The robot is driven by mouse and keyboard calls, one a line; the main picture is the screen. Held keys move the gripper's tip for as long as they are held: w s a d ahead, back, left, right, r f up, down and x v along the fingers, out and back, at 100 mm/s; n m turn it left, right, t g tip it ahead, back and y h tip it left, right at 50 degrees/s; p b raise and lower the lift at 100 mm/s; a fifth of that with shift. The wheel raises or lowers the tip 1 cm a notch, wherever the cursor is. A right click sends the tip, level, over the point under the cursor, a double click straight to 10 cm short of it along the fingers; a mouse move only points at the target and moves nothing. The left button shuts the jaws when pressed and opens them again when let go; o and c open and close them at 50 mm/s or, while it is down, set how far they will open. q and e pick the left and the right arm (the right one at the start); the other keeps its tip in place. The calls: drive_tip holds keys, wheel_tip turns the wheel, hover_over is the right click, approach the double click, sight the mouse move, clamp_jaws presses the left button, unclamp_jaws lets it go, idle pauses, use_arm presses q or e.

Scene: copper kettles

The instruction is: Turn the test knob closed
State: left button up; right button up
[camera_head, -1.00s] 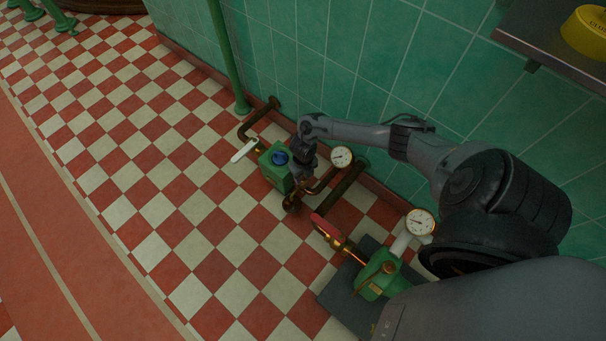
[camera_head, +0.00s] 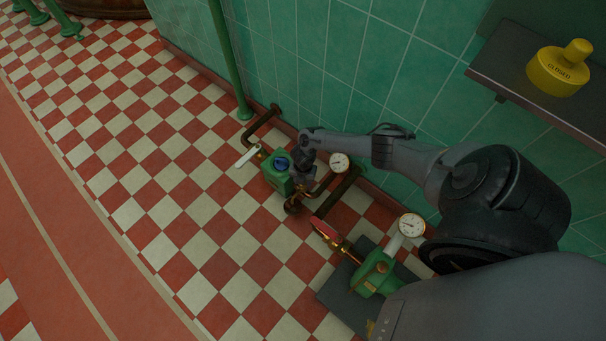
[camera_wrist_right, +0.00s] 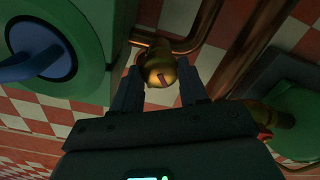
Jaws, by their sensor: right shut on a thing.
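My right gripper (camera_head: 302,181) is at the side of a green valve box (camera_head: 272,173) low by the wall. In the right wrist view its two fingers (camera_wrist_right: 160,84) stand on either side of a brass knob (camera_wrist_right: 162,62) with a dark slot mark, which I take as the test knob; the gripper is shut on it. In the head view the gripper and wrist mostly hide this knob. A blue round knob sits on the box's top (camera_head: 281,162) and shows large at the left in the wrist view (camera_wrist_right: 40,55). My left gripper is not in view.
A white lever (camera_head: 246,157) and copper pipes (camera_head: 262,124) adjoin the box. A round gauge (camera_head: 339,162) stands close by. A red-handled valve (camera_head: 325,230) and second green unit (camera_head: 372,277) are nearer. A yellow "CLOSED" piece (camera_head: 558,72) rests on a shelf (camera_head: 500,72). Checkered floor leftward is clear.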

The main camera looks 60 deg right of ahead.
drive_tip(key=m+p, duration=0.1)
drive_tip(key=m, duration=0.2)
drive_tip(key=shift+r, duration=0.15)
drive_tip(key=m+p, duration=0.1)
drive_tip(key=m, duration=0.2)
drive_tip(key=shift+m+p, duration=0.5)
drive_tip(key=shift+m, duration=0.5)
drive_tip(key=o, duration=1.1)
drive_tip(key=shift+c, duration=0.2)
